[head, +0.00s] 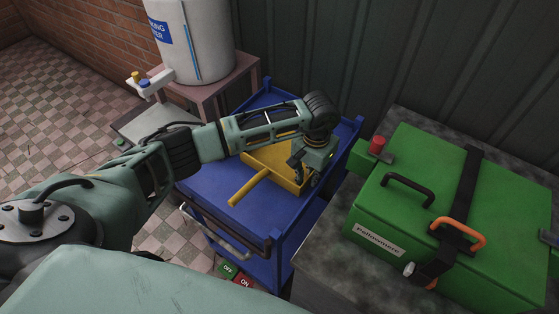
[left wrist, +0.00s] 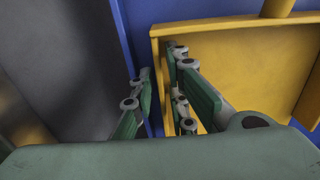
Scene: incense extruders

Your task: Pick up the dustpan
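The yellow dustpan (head: 262,165) lies on the blue cart top (head: 213,187), its handle (head: 248,187) pointing toward the lower left of the head view. My left gripper (head: 305,174) is low over the pan's right-hand side, pointing down. In the left wrist view the left gripper (left wrist: 157,98) is open, with a gap between its fingers. The dustpan's side wall (left wrist: 156,70) runs into that gap. One finger is over the pan's inside, the other outside it. I cannot tell whether either finger touches the wall. My right gripper is not in view.
A white water tank (head: 195,40) stands on a pinkish stand behind. A corrugated wall is behind the cart.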

